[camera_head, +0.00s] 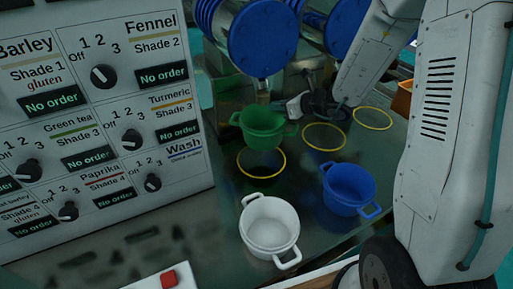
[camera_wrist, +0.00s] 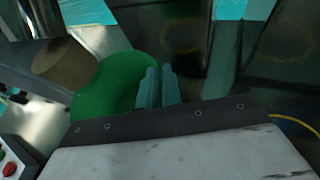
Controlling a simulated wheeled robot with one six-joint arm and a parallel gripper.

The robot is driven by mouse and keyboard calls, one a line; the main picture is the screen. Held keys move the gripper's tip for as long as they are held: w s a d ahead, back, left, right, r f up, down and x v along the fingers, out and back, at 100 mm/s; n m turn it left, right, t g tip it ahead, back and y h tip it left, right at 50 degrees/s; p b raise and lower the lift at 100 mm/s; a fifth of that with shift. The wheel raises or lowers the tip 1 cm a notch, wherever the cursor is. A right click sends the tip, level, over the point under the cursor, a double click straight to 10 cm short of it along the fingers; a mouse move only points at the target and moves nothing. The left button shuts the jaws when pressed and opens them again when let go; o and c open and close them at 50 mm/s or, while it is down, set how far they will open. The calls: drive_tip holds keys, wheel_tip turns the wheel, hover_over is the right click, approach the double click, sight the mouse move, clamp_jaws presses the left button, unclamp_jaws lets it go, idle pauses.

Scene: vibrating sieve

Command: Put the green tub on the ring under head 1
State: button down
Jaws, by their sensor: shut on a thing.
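The green tub (camera_head: 263,130) is upright in the head view, just behind and above the leftmost yellow ring (camera_head: 262,178), below the left blue-ended head (camera_head: 262,40). It seems raised above the surface, but its exact height is hard to tell. My gripper (camera_head: 296,108) is at the tub's right side. In the wrist view the green tub (camera_wrist: 108,85) lies left of the fingers, and my gripper (camera_wrist: 157,88) is shut on its edge or handle. The exact grip point is partly hidden. No head number is readable.
A white tub (camera_head: 270,227) stands in front of the left ring. A blue tub (camera_head: 348,187) stands to the right. The middle ring (camera_head: 324,150) and right ring (camera_head: 372,127) look empty. A control panel (camera_head: 95,110) with dials fills the left.

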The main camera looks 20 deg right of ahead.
sight(274, 127)
drive_tip(key=f, duration=0.6)
drive_tip(key=shift+w+a, duration=0.15)
drive_tip(key=shift+a, duration=0.05)
wheel_tip(274, 127, down, 4)
drive_tip(key=shift+r, duration=0.1)
drive_tip(key=c, duration=1.6)
unclamp_jaws()
drive_tip(key=shift+d, duration=0.1)
